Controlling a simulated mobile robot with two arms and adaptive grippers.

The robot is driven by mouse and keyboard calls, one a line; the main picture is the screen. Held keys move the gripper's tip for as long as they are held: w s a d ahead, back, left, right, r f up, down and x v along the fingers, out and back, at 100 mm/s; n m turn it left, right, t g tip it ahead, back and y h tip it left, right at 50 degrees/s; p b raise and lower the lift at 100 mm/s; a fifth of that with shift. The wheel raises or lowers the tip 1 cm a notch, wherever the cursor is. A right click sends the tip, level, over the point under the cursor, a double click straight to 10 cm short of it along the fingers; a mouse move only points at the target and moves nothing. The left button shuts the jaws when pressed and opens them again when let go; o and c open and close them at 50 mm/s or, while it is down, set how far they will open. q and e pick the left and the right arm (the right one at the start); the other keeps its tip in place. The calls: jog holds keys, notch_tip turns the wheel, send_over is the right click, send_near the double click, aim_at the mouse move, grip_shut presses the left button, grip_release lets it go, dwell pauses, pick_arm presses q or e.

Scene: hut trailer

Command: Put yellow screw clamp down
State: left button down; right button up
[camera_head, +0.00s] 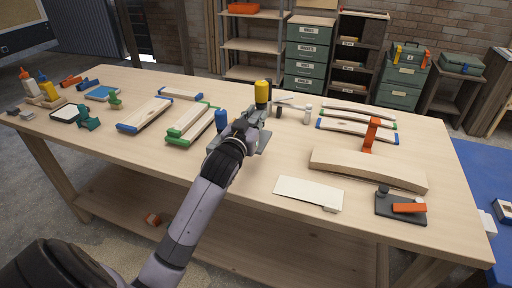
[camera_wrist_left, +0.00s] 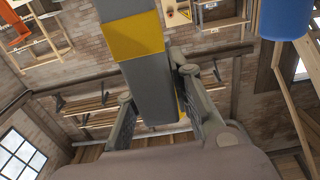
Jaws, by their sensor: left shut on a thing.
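My left gripper (camera_head: 246,125) reaches over the middle of the workbench (camera_head: 250,185). It is shut on the yellow screw clamp (camera_head: 262,92), whose yellow part stands up beyond the fingers. In the left wrist view the fingers (camera_wrist_left: 157,88) close on either side of a grey bar with a yellow band (camera_wrist_left: 134,36). The gripper hides much of the clamp's lower part, so I cannot tell whether it touches the bench. My right gripper is not in view.
A blue cylinder (camera_head: 222,119) stands close left of the gripper and also shows in the left wrist view (camera_wrist_left: 286,18). Green-ended wood pieces (camera_head: 190,123) lie left. A white sheet (camera_head: 308,192) and curved wooden piece (camera_head: 368,168) lie right. The front middle of the bench is bare.

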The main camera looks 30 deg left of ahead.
pick_arm(q)
notch_tip(320, 180, down, 4)
jog(key=shift+f, duration=0.7)
notch_tip(320, 180, down, 4)
jog(key=shift+f, duration=0.1)
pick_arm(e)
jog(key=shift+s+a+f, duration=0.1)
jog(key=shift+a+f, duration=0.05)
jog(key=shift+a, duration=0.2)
pick_arm(q)
jog(key=c, duration=1.9)
grip_release()
jog(key=shift+f, duration=0.2)
jog(key=o, duration=0.5)
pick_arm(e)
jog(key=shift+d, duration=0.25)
pick_arm(q)
jog(key=shift+r, duration=0.15)
